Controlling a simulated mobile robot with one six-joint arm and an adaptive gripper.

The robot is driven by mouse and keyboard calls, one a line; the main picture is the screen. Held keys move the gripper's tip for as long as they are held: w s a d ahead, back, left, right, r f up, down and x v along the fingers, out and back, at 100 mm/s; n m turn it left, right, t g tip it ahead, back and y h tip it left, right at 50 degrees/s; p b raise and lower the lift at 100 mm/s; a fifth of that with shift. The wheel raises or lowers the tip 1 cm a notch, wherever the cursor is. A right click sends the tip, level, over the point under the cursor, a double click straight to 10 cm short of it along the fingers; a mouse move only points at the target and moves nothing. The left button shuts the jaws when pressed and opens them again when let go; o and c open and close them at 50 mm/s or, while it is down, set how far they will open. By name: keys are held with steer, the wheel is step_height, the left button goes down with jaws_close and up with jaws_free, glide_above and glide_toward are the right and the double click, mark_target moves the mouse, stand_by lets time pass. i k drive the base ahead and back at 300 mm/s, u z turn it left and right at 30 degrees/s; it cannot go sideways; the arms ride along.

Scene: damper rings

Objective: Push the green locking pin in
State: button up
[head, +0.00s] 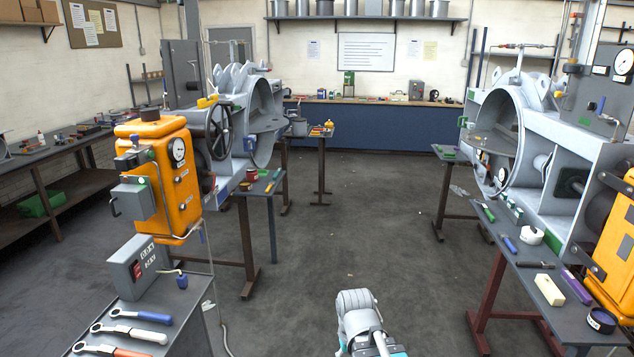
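I cannot single out a green locking pin with certainty. A ring-shaped grey damper housing (262,122) with a black handwheel (219,131) stands at left, behind an orange actuator box (172,185) with a dial. A second damper ring (497,142) stands at right, with small green spots near its lower rim, too small to identify. A green-handled item (488,212) lies on the right bench. Part of my grey and teal arm shows at the bottom centre, over the floor and apart from both dampers. My gripper is not visible.
The right bench (522,263) holds loose tools, a white block (549,290) and a black ring (601,320). The floor (350,215) between the dampers is clear.

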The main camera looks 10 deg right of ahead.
mark_target(466, 118)
steer(key=z, duration=0.15)
steer(key=i, duration=0.8)
steer(key=z, duration=0.4)
steer(key=i, duration=1.5)
steer(key=z, duration=0.35)
steer(key=i, duration=3.9)
steer(key=u, duration=0.15)
